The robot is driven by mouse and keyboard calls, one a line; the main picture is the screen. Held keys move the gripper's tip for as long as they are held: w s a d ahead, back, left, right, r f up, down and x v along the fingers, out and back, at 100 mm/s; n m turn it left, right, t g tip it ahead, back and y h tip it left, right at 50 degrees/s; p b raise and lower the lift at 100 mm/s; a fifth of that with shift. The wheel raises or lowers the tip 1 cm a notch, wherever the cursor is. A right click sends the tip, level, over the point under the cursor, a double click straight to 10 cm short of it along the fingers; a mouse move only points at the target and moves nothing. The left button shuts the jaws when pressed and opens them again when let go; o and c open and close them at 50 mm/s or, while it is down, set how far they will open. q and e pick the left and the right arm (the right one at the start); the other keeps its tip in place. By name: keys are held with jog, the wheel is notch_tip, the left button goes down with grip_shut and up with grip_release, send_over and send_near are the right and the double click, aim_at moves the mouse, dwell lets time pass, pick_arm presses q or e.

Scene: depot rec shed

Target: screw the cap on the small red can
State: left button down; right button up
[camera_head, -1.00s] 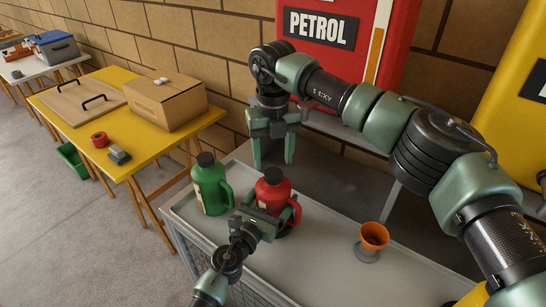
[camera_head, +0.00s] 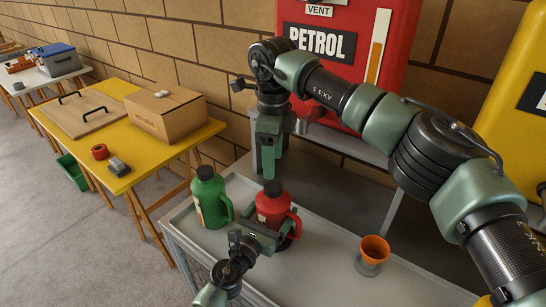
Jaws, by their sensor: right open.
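The small red can (camera_head: 270,208) stands upright on the grey bench, with a red handle on its right. A black cap (camera_head: 273,187) sits on its top; I cannot tell how tight it is. My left gripper (camera_head: 275,230) is at the can's near side, closed around its lower body; its fingertips are partly hidden. My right gripper (camera_head: 267,172) points down above and slightly behind the red can, apart from the cap. It is open and empty, seen nearly edge-on, so its fingers overlap.
A green can (camera_head: 210,202) with a black cap stands close on the left of the red can. An orange cup (camera_head: 374,249) on a grey base stands to the right. The grey bench (camera_head: 325,262) is clear between. A red PETROL cabinet (camera_head: 345,70) stands behind.

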aim_at(273, 186)
jog(key=shift+f, duration=4)
grip_shut()
jog(key=shift+o, duration=0.9)
grip_release()
notch_tip(273, 186, up, 12)
